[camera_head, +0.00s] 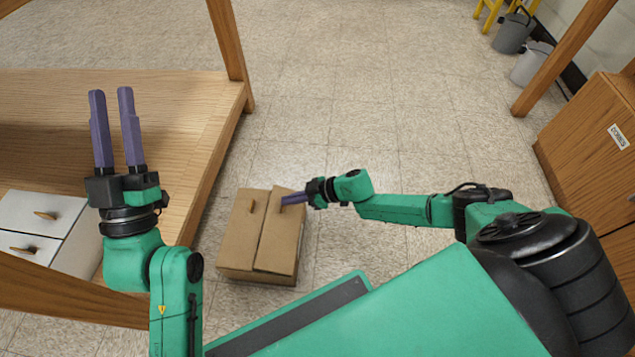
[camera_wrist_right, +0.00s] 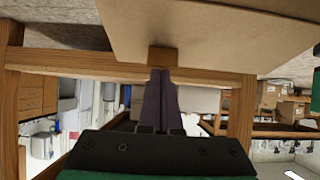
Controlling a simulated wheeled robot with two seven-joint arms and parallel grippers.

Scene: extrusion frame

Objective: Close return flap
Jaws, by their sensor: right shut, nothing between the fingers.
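A cardboard box (camera_head: 255,277) stands on the floor, with a left flap (camera_head: 240,235) and a right flap (camera_head: 276,246) over its top. The flaps meet along a seam; I cannot tell whether the right one is fully down. My right gripper (camera_head: 284,201) is shut and empty, its tips at the far part of the right flap. In the right wrist view, the purple fingers (camera_wrist_right: 161,74) point at a small wooden handle (camera_wrist_right: 162,58) on the tan flap (camera_wrist_right: 205,35); contact is unclear. My left gripper (camera_head: 111,92) is open and empty, above the wooden table.
The wooden table (camera_head: 175,110) with posts is at left, with white drawers (camera_head: 30,215) below. A wooden cabinet (camera_head: 590,150) stands at right. Grey bins (camera_head: 513,33) and a yellow stool (camera_head: 490,12) are at the back right. The floor beyond the box is clear.

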